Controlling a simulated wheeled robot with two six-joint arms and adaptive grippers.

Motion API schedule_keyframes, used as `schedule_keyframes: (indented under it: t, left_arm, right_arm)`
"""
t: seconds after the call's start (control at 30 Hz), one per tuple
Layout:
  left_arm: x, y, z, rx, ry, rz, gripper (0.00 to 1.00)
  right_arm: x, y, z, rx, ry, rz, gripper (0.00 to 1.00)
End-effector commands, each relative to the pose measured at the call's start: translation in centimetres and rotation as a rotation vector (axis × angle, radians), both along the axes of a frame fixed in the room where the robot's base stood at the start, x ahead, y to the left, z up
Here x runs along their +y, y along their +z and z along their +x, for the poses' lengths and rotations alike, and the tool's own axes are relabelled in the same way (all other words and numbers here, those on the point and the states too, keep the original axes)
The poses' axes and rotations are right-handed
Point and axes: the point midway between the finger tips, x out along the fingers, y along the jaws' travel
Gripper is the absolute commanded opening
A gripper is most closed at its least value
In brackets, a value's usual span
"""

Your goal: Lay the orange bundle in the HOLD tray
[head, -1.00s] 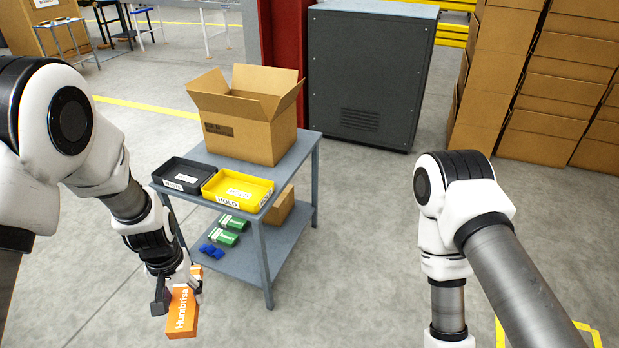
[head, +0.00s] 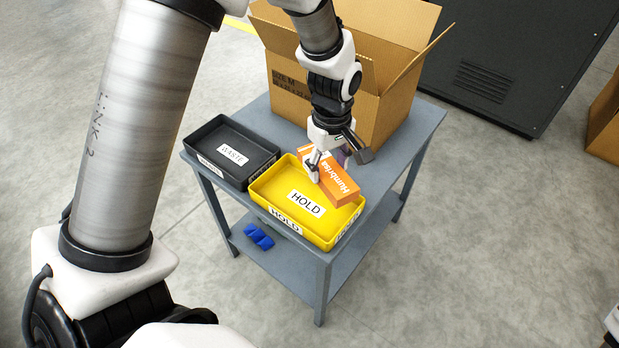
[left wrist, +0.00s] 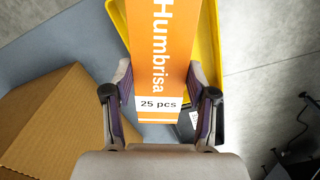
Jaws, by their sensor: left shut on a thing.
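The orange bundle (head: 336,186), marked "Humbrisa", is over the right part of the yellow HOLD tray (head: 273,196). It looks tilted there; I cannot tell whether it touches the tray. My left gripper (head: 328,166) is shut on the bundle near its end. In the left wrist view the bundle (left wrist: 162,60) lies between the two fingers of the gripper (left wrist: 160,108), with a "25 pcs" label near them and the yellow tray (left wrist: 211,45) behind. My right gripper is not in view.
The black WASTE tray (head: 217,134) stands left of the HOLD tray on the grey table (head: 420,124). An open cardboard box (head: 392,70) stands behind them, close to my left arm. Blue items (head: 259,236) lie on the lower shelf. A dark cabinet (head: 500,60) stands behind.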

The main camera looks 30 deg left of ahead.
Motion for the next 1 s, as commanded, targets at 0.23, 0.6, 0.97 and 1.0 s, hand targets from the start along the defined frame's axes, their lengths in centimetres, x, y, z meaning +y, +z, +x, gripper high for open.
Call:
schedule_keyframes:
  t: [0.23, 0.6, 0.97, 1.0]
  left_arm:
    - [1.4, -2.6, -1.5, 0.001, 0.365, 0.007, 0.18]
    - [1.4, -9.0, -1.6, 0.002, 0.379, 0.007, 0.18]
    - [1.3, -11.6, -1.6, -0.001, 0.379, 0.007, 0.18]
    - [1.3, -11.7, -1.6, -0.001, 0.379, 0.007, 0.18]
  right_arm:
    - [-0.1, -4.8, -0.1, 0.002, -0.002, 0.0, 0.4]
    - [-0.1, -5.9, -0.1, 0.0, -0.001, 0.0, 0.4]
    - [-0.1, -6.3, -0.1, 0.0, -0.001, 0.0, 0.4]
    - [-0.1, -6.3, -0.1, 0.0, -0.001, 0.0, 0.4]
